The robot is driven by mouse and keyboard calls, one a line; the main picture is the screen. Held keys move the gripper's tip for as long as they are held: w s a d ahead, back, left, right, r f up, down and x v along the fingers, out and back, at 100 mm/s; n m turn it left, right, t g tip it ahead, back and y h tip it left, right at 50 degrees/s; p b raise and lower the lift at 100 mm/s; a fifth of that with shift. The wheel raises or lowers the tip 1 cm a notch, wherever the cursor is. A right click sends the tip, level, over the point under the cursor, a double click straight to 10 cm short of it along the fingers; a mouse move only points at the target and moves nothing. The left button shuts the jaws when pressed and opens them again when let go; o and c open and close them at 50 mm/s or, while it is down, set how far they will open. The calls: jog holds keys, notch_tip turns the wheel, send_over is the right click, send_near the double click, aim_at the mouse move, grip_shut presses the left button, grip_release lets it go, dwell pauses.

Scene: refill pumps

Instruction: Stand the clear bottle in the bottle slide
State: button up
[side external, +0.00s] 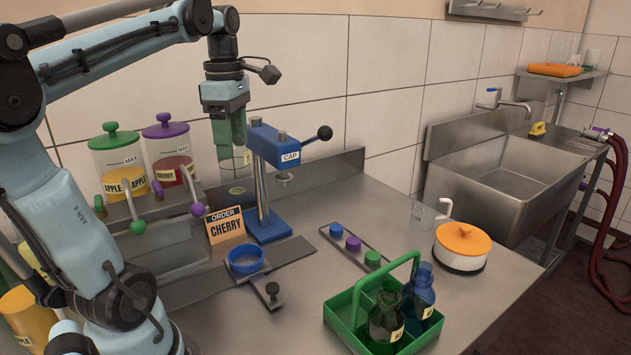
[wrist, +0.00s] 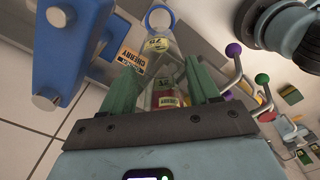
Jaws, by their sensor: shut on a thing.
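My gripper (side external: 231,148) has green fingers and is shut on the clear bottle (side external: 236,172), high up behind and left of the blue cap press. In the wrist view, the clear bottle (wrist: 162,72) shows between the two fingers (wrist: 163,85); its pale label is partly readable. Most of its upper part is hidden by the fingers in the side view. The bottle slide, a grey rail (side external: 205,289) with an empty blue ring (side external: 246,262), lies low in front of the press, apart from the bottle. The blue ring also shows in the wrist view (wrist: 160,8).
The blue cap press (side external: 266,228) stands just right of the bottle. An order sign reading CHERRY (side external: 226,226) stands behind the rail. Apple (side external: 122,172) and cherry (side external: 170,155) dispensers are at left. A green carrier (side external: 338,307) with darker bottles stands at the front.

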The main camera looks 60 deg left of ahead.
aim_at(237, 182)
notch_tip(237, 182, down, 15)
dwell(0.5)
dwell(0.5)
jog(key=shift+f, duration=0.8)
jog(key=shift+f, duration=0.85)
dwell(0.7)
jog(key=o, duration=1.6)
jog(key=shift+c, duration=0.2)
jog(key=shift+r, duration=4.5)
